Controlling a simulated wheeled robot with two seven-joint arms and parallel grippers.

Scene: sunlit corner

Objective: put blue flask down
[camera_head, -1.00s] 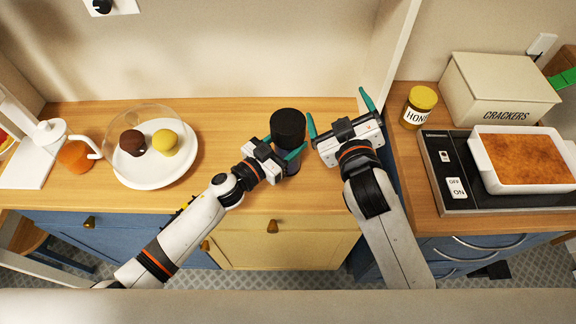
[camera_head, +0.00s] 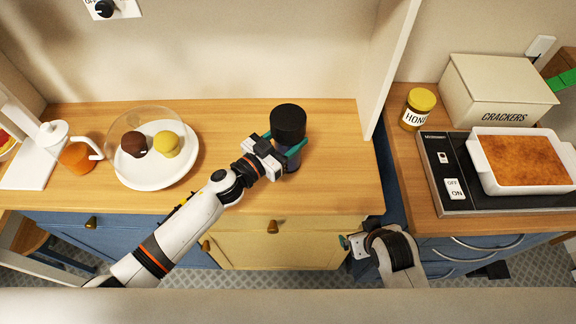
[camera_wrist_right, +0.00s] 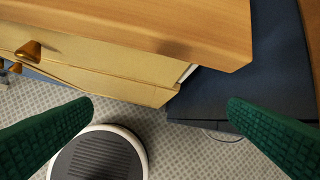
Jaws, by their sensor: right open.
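The blue flask (camera_head: 291,158) with a black lid (camera_head: 287,122) is upright at the right part of the wooden counter in the head view. My left gripper (camera_head: 284,147) has its teal fingers on both sides of the flask body, shut on it below the lid. The flask's base is partly hidden by the gripper, and I cannot tell if it touches the counter. My right gripper (camera_head: 347,242) is low in front of the counter's right end. In the right wrist view its green fingers (camera_wrist_right: 158,106) are wide apart and empty, above the floor.
A plate (camera_head: 150,180) with two round items under a clear dome stands left on the counter, beside an orange-filled jug (camera_head: 76,157). A honey jar (camera_head: 419,109), crackers box (camera_head: 500,90) and baking dish (camera_head: 525,160) are right of the divider. Counter between plate and flask is clear.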

